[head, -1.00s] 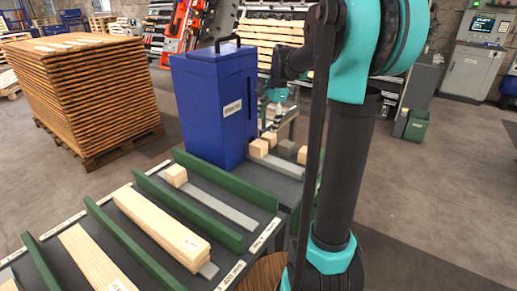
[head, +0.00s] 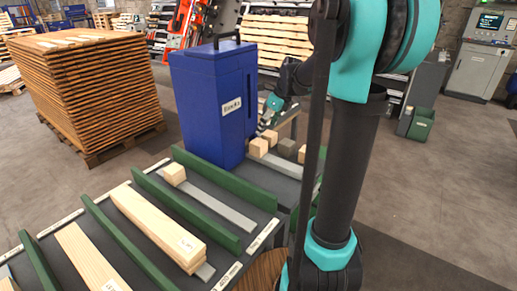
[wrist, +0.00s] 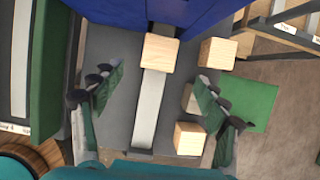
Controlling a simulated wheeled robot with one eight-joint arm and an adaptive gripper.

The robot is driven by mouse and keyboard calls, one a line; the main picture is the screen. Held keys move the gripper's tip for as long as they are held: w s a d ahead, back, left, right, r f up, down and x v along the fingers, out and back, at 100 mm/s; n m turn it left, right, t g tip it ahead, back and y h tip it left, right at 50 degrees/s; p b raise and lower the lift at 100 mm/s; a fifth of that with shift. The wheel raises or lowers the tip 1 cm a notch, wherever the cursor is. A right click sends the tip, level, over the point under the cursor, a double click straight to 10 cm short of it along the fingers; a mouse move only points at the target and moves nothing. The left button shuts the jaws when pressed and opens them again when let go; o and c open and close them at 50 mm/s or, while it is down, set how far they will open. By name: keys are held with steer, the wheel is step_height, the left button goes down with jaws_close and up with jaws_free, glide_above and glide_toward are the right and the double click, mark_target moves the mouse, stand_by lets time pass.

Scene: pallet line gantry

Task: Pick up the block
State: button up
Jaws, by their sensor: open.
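Several small pale wooden blocks stand on the dark table beside the blue bin. In the wrist view one block (wrist: 160,53) sits on a grey metal strip (wrist: 148,112) against the bin. A second block (wrist: 217,53) is to its right, a third (wrist: 189,138) is nearer, and a greyer one (wrist: 191,98) is partly hidden by the right finger. My gripper (wrist: 158,94) is open and empty above them, its fingers either side of the strip.
The tall blue bin (head: 212,105) with a white label stands directly beside the blocks. Green dividers (head: 187,210) split the table into lanes holding planks (head: 157,225) and another block (head: 174,173). A stack of boards (head: 85,85) stands at the left.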

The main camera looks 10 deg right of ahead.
mark_target(260, 142)
steer(key=x, duration=1.1)
steer(key=shift+f, duration=0.2)
steer(key=c, duration=1.3)
steer(key=shift+r, duration=0.1)
steer(key=shift+s+d+r, duration=0.15)
steer(key=shift+s+r, duration=0.05)
steer(key=shift+r, duration=0.25)
steer(key=v, duration=0.4)
steer(key=w+v, duration=0.1)
steer(key=v, duration=0.1)
steer(key=shift+a+r, duration=0.2)
steer(key=shift+a, duration=0.2)
steer(key=s+d, duration=1.3)
steer(key=shift+s, duration=0.1)
